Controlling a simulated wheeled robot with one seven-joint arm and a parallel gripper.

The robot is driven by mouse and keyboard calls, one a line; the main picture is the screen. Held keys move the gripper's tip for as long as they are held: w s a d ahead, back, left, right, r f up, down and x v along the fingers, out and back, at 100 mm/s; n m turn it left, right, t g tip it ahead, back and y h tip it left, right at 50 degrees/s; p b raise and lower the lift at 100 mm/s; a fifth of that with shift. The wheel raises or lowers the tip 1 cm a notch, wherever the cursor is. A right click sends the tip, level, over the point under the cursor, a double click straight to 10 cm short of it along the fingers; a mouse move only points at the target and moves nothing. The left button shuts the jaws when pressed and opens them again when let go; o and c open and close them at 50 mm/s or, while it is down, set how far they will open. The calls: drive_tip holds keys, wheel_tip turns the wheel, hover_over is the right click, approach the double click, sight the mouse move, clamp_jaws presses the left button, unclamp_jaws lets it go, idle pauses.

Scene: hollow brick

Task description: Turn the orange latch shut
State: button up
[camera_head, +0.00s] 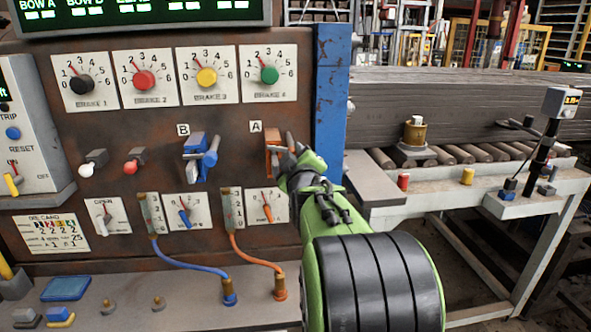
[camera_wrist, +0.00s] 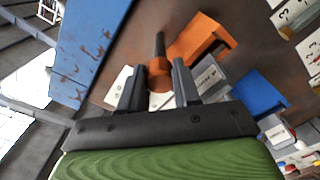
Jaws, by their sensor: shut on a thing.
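The orange latch (camera_head: 272,150) is on the rusty panel beside the label A, at the panel's right side. My gripper (camera_head: 292,152) is at the latch, and my green arm comes up to it from the lower right. In the wrist view the orange latch (camera_wrist: 196,40) has an orange round hub and a dark grey handle. My gripper (camera_wrist: 160,80) has its two dark fingers on either side of the orange hub, shut on the latch. My gripper hides part of the latch in the head view.
A blue latch (camera_head: 197,158) with a grey handle sits to the left, beside label B. Dials (camera_head: 268,75) are above; small switches and blue and orange cables (camera_head: 262,257) are below. A blue post (camera_head: 333,100) stands close to the right of my gripper.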

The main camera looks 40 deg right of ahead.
drive_tip(key=shift+r+n+b, duration=0.1)
drive_tip(key=shift+n+b, duration=0.55)
drive_tip(key=shift+n, duration=0.25)
drive_tip(key=o, duration=1.1)
drive_tip(key=shift+c, duration=0.2)
drive_tip(key=v, duration=1.5)
drive_tip(key=shift+s+a, duration=0.2)
drive_tip(key=shift+a, duration=0.15)
